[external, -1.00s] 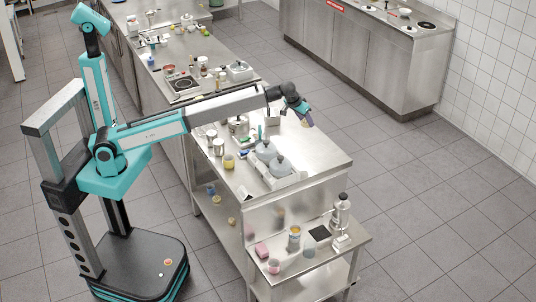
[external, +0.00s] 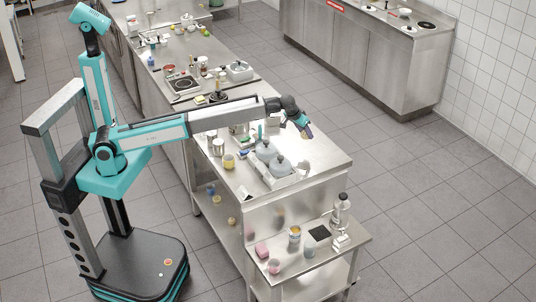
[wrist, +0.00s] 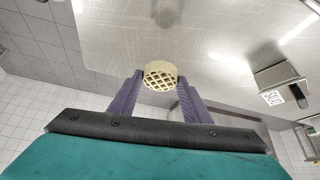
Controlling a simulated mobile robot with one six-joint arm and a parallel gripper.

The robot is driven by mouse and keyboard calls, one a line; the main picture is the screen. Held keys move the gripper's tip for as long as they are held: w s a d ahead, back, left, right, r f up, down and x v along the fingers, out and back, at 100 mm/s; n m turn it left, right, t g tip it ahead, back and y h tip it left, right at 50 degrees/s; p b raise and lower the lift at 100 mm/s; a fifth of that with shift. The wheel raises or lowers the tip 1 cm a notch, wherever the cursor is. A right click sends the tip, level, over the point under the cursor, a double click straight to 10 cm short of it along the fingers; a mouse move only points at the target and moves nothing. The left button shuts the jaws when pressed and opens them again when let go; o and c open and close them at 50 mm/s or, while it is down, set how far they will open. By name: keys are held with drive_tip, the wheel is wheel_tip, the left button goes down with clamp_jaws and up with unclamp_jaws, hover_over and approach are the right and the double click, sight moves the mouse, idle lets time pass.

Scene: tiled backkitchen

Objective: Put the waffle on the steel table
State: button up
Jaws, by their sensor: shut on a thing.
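The waffle (wrist: 160,77) is a round, pale yellow piece with a grid pattern, seen in the wrist view between the two purple fingers of my gripper (wrist: 157,92). The gripper is shut on it. In the external view my gripper (external: 305,130) points down over the right part of the steel table (external: 325,165), near its far edge. The waffle is small there and hard to make out at the fingertips. The steel table's bare top (wrist: 205,35) fills much of the wrist view beyond the waffle. The waffle appears held above the surface; the exact gap cannot be told.
Grey lidded pots (external: 266,151) stand on the table just left of and below the gripper. A lower side shelf (external: 285,250) holds several items. A metal holder with a label (wrist: 283,88) shows at right in the wrist view.

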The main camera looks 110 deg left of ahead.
drive_tip(key=shift+f+p, duration=0.6)
drive_tip(key=shift+f, duration=1.65)
drive_tip(key=shift+f, duration=0.15)
drive_tip(key=shift+f+p, duration=0.65)
drive_tip(key=shift+f, duration=1.1)
drive_tip(key=shift+f, duration=0.15)
drive_tip(key=o, duration=1.1)
drive_tip(key=shift+r, duration=0.25)
drive_tip(key=shift+b+v, duration=2.05)
drive_tip(key=shift+v, duration=3.9)
